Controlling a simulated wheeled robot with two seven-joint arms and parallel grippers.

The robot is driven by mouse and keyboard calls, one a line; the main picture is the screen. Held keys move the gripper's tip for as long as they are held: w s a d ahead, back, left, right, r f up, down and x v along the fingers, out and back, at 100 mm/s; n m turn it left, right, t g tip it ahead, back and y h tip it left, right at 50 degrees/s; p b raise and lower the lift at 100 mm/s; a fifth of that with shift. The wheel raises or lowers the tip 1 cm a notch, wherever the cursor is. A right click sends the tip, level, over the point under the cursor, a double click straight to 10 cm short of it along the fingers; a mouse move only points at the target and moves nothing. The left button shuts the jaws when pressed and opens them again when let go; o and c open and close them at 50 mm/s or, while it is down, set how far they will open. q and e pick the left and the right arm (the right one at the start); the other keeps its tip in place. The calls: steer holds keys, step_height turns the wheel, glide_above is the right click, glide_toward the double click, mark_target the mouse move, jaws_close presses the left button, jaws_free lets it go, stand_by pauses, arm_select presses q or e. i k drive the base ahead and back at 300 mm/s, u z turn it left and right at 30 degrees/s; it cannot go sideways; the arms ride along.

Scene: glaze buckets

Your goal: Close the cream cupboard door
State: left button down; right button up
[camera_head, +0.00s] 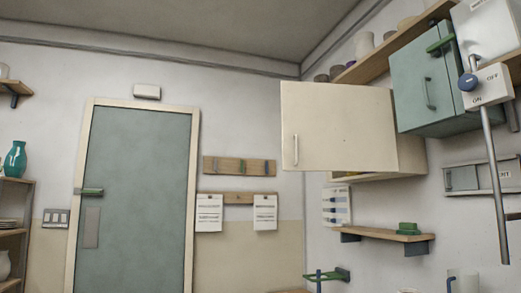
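The cream cupboard door (340,125) stands open. It sticks out to the left from its cupboard (411,155) on the right wall. Its flat outer face is toward me, with a slim vertical handle (295,150) near its left, free edge. A narrow strip of the cupboard shows below the door, and the door hides most of the inside. Neither of my grippers is in view.
A closed grey-green cupboard (423,85) hangs just right of the cream one. A shelf with pots (364,45) runs above. A small shelf (380,234) is below. An ON/OFF switch box (487,87) and a pole (495,180) stand at right.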

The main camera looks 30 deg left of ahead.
mark_target(327, 127)
steer(key=u, duration=0.75)
steer(key=i, duration=0.65)
steer(key=u, duration=0.8)
steer(key=i, duration=1)
steer(key=z, duration=0.95)
steer(key=i, duration=0.7)
steer(key=z, duration=0.75)
